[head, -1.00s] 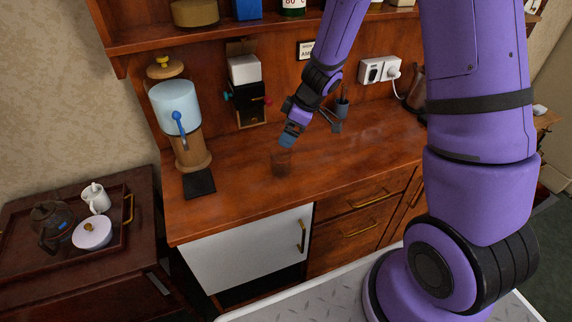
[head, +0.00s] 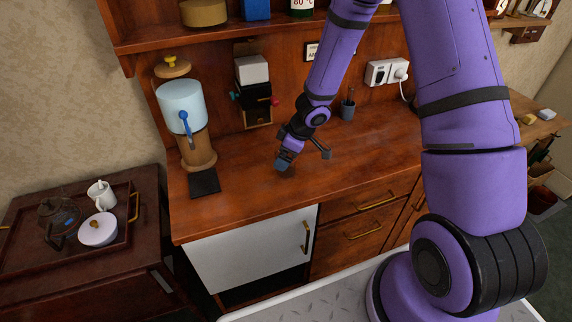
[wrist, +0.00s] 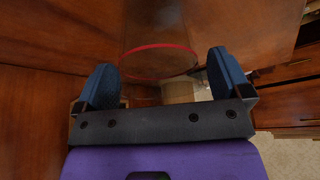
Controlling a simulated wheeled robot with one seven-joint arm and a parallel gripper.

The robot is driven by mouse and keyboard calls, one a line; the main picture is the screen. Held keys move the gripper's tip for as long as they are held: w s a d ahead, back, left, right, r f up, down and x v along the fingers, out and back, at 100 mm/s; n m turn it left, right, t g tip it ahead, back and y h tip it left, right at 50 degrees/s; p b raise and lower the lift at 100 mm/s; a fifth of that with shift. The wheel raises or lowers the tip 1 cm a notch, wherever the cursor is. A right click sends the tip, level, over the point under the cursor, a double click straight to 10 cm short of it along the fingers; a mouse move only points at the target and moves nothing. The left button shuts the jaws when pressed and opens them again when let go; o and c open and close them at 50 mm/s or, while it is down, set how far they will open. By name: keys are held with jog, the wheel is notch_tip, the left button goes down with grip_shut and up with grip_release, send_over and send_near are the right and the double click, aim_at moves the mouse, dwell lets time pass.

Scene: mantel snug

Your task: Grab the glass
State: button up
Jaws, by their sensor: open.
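The glass (wrist: 158,46) is clear, with a red rim, and shows in the wrist view just ahead of and partly between my fingers. Its rim faces my gripper, and its see-through wall runs away towards the top of the picture. My gripper (wrist: 163,64) is open, with one blue finger on each side of the rim; I cannot tell if either touches it. In the head view my gripper (head: 284,164) is low over the wooden counter (head: 245,205), and the glass cannot be made out there.
A grinder-like machine with a pale blue tank (head: 181,104) and a dark mat (head: 204,184) are on the left of the counter. A dark cup (head: 347,110) with utensils stands behind my gripper. The counter's front is clear.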

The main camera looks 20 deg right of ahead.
jog(key=shift+w+a+f, duration=0.1)
jog(key=shift+a+f, duration=0.1)
jog(key=shift+f, duration=0.25)
jog(key=c, duration=1.1)
jog(key=shift+r, duration=0.15)
